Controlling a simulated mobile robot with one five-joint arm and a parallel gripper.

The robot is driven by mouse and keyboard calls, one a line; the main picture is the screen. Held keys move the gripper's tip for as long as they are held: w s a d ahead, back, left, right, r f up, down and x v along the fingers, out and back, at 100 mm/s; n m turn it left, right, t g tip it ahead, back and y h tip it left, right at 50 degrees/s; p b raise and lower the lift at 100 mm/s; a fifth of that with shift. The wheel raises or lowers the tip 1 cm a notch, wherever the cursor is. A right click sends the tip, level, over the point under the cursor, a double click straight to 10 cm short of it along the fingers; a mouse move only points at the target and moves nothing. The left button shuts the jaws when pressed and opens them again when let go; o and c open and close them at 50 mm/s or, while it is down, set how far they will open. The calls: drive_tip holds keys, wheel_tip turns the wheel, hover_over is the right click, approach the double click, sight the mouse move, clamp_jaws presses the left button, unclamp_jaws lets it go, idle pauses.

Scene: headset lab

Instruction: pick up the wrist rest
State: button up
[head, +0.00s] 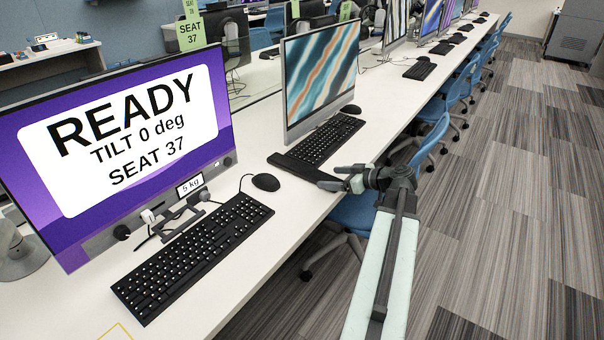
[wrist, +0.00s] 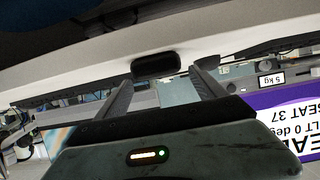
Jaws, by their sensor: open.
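The wrist rest (head: 297,166) is a long, low black bar lying on the white desk along the near edge of the second keyboard. My gripper (head: 335,177) is at the desk's edge, by the bar's right end. In the wrist view my gripper (wrist: 161,80) is open, one finger on each side, with nothing held. A dark rounded block (wrist: 156,65), which looks like the end of the wrist rest, shows ahead between the fingertips. I cannot tell whether the fingers touch it.
The second keyboard (head: 325,138) lies just behind the bar, below a striped monitor (head: 320,75). A nearer keyboard (head: 193,255), a mouse (head: 266,182) and a purple READY monitor (head: 120,150) stand to the left. Blue chairs (head: 432,143) line the desk.

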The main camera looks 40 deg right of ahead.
sight(325, 177)
drive_tip(key=x, duration=0.3)
drive_tip(key=shift+w+f+b, duration=0.1)
drive_tip(key=shift+b, duration=0.3)
drive_tip(key=c, duration=1.6)
drive_tip(key=shift+c, duration=0.2)
